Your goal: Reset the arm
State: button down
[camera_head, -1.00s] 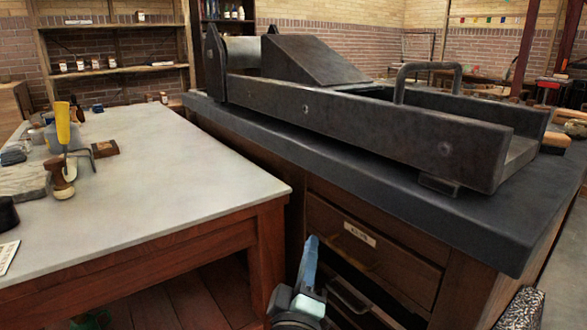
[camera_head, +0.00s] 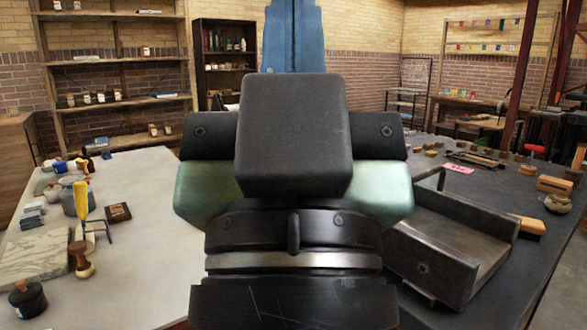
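My gripper (camera_head: 293,30) is raised in the middle of the head view, seen from behind. Its blue finger part points up and runs to the top edge of the picture. The dark and pale green hand and wrist below it fill the centre.
A pale-topped table (camera_head: 140,200) on the left holds a yellow-handled tool (camera_head: 81,200), a wooden-handled stamp (camera_head: 80,262), a black jar (camera_head: 27,299) and a stone slab (camera_head: 40,252). The dark bench (camera_head: 530,270) is on the right. Shelves (camera_head: 115,60) stand along the back wall.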

notch_tip(320, 180, up, 24)
jog(key=p, duration=2.2)
jog(key=shift+r, duration=0.2)
